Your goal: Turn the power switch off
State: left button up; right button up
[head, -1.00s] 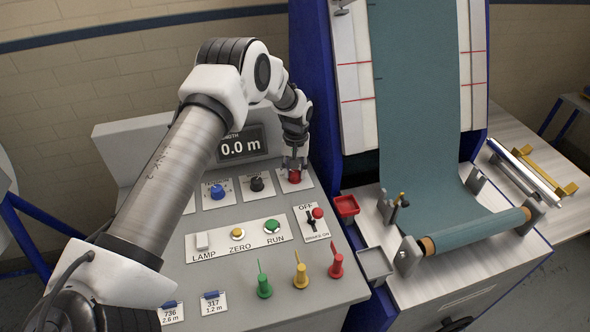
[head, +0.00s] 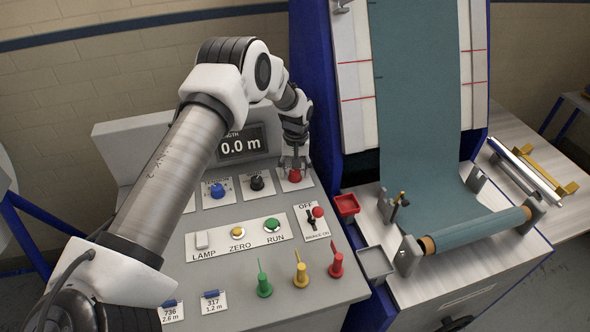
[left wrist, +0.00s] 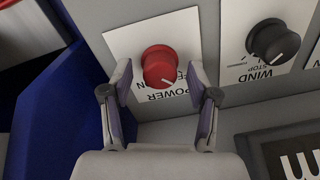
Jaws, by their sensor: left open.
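The power switch is a red round knob (left wrist: 160,66) on a white plate marked POWER in the left wrist view. It also shows in the head view (head: 295,175), at the upper right of the sloped control panel. My left gripper (left wrist: 160,90) is open, with its two fingers on either side of the red knob and a gap to each. In the head view my left gripper (head: 294,160) comes down onto the knob from above. A white pointer line on the knob points toward the lower right in the wrist view. My right gripper is not in view.
A black WIND knob (left wrist: 267,40) sits beside the power plate. A blue knob (head: 217,190), the LAMP, ZERO and RUN controls (head: 237,235), and a red-tipped brake lever (head: 316,214) are nearby. A blue machine frame (head: 318,110) stands close to the right of the gripper.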

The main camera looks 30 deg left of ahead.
aim_at(296, 171)
pick_arm(q)
notch_tip(296, 171, up, 12)
dwell(0.4)
jog(key=shift+d, duration=0.1)
